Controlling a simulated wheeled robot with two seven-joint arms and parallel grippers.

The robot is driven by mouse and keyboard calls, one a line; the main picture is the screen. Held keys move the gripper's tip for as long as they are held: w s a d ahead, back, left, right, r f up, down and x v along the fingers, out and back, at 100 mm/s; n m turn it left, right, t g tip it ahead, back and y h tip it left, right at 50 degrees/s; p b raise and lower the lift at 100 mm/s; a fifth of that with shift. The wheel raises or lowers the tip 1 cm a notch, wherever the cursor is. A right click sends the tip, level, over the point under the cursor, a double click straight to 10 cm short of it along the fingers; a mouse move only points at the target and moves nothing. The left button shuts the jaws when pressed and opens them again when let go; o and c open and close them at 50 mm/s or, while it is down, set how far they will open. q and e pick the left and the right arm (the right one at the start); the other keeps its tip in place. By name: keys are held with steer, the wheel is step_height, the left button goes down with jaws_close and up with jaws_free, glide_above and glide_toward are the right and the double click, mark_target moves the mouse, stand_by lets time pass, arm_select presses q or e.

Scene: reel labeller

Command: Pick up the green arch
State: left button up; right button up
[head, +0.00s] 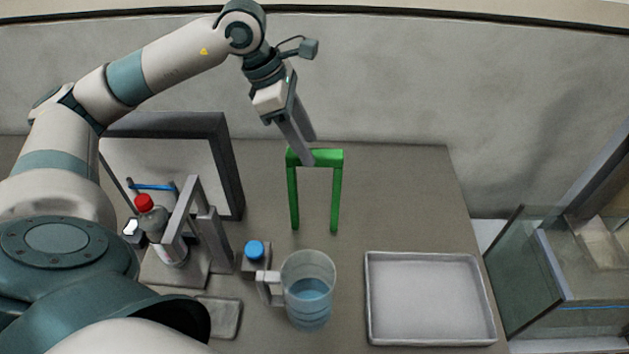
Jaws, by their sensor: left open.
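The green arch (327,158) stands upright on the table behind the clear jug, with two legs and a flat top bar. My left gripper (308,152) comes down from above at the arch's top bar, near its left end. Its fingers are open. One finger overlaps the front of the bar in the head view, and the other appears behind or above it. I cannot tell whether either finger touches the arch. My right gripper is not in view.
A clear jug (308,312) with blue liquid stands in front of the arch. A white tray (430,300) is at the right front. A labeller stand with a red-capped bottle (145,203) is at left. A glass case (535,265) stands at far right.

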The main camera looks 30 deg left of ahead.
arm_select(q)
steer(key=shift+p+x, duration=0.45)
steer(key=shift+x, duration=1.3)
steer(key=shift+w+d+f+p, duration=0.1)
steer(key=shift+d+f+p, duration=0.25)
steer(key=shift+f+p, duration=0.35)
steer(key=p+x, duration=0.2)
steer(key=x, duration=0.1)
steer(key=shift+w+f, duration=0.1)
steer(key=shift+f, duration=0.25)
jaws_close()
